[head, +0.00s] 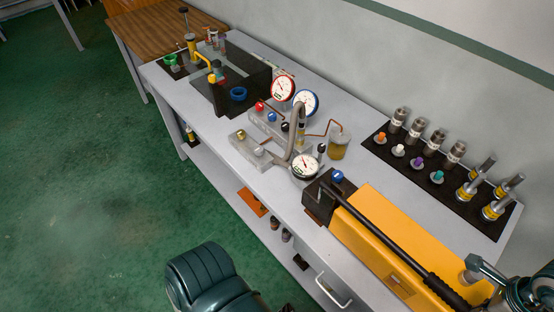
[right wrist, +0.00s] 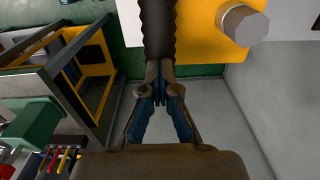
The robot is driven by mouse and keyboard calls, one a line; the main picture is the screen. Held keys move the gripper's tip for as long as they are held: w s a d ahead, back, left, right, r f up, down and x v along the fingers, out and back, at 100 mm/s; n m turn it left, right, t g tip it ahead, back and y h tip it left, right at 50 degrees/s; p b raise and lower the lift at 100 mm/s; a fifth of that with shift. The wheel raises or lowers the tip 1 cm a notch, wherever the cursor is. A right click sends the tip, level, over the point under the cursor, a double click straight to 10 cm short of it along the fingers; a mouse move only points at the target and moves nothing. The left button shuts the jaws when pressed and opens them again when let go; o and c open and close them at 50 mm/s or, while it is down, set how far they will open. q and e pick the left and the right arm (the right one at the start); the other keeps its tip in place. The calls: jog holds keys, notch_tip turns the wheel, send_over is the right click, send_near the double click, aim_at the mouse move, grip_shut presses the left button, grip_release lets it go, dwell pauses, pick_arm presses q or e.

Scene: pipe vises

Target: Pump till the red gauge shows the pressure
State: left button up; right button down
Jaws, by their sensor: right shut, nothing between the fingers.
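The yellow hand pump (head: 395,240) lies along the front right of the bench, its long black lever (head: 385,238) slanting down to the right. The red-rimmed gauge (head: 283,88) stands mid-bench beside a blue-rimmed gauge (head: 305,103); its reading is too small to tell. A third dial (head: 306,168) sits near the pump's left end. My right gripper (right wrist: 158,75) is shut and empty, its tips close to the lever's black grip (right wrist: 158,28) in the right wrist view; I cannot tell if they touch. The pump's yellow body (right wrist: 205,30) shows beside it. My left gripper is out of view.
A black mat (head: 385,158) with several metal fittings and coloured plugs lies behind the pump. Valve blocks (head: 262,152) and copper pipes stand mid-bench. A dark vise box (head: 232,85) is at the far left. Green floor is open in front of the bench.

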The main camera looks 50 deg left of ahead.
jog(key=shift+s+a+f, duration=0.1)
jog(key=shift+a+f, duration=0.05)
jog(key=shift+f, duration=0.1)
jog(key=shift+r+p, duration=0.3)
jog(key=a+r+p, duration=0.1)
jog(key=r, duration=0.1)
jog(key=r+p, duration=0.2)
jog(key=r, duration=0.1)
jog(key=a+r+p, duration=0.1)
jog(key=r, duration=0.1)
jog(key=shift+a+r, duration=0.15)
jog(key=shift+a, duration=0.2)
notch_tip(320, 180, up, 8)
jog(key=a+p, duration=0.1)
jog(key=p, duration=0.4)
jog(key=shift+a+f+p, duration=0.2)
jog(key=shift+f+p, duration=0.05)
jog(key=shift+p, duration=0.05)
jog(key=shift+w, duration=0.2)
jog(key=shift+d+f, duration=0.1)
